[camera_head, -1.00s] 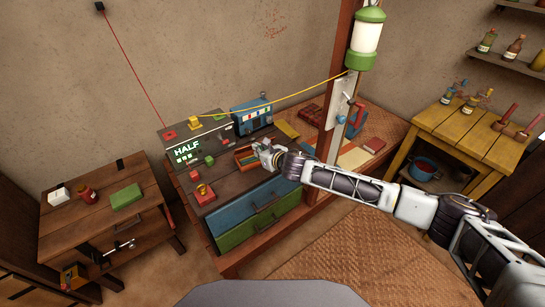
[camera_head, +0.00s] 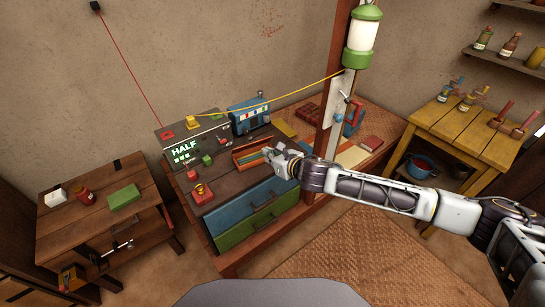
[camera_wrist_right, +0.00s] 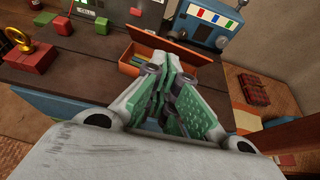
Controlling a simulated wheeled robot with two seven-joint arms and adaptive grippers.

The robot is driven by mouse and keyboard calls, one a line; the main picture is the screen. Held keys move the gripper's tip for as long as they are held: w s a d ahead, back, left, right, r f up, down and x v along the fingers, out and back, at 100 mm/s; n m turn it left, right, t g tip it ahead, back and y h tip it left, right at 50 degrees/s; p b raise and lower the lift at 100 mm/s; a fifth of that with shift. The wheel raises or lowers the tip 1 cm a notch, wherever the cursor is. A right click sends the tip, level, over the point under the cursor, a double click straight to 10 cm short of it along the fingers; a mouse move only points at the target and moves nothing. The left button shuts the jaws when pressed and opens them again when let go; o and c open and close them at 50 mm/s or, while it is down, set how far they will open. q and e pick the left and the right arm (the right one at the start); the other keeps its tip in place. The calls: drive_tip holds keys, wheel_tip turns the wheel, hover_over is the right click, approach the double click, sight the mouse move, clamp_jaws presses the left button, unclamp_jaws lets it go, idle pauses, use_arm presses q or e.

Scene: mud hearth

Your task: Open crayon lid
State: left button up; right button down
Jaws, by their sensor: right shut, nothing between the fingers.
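The orange crayon box (camera_head: 246,165) sits on the wooden bench top. Its lid (camera_wrist_right: 165,38) appears raised along the far side in the right wrist view, and several dark and yellowish sticks show inside the box (camera_wrist_right: 129,69). My right gripper (camera_head: 270,154) is shut and empty at the right end of the box. In the right wrist view its closed green-padded fingers (camera_wrist_right: 164,72) overlap the box and hide its right part. I cannot tell whether the fingers touch the box or lid. My left gripper is not in view.
A grey panel reading HALF (camera_head: 186,150) and a blue device (camera_head: 249,116) stand behind the box. A red block with a gold ring (camera_head: 201,193) lies to the left. A wooden post (camera_head: 334,100) stands to the right, close to my right arm.

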drive_tip(key=shift+v, duration=0.95)
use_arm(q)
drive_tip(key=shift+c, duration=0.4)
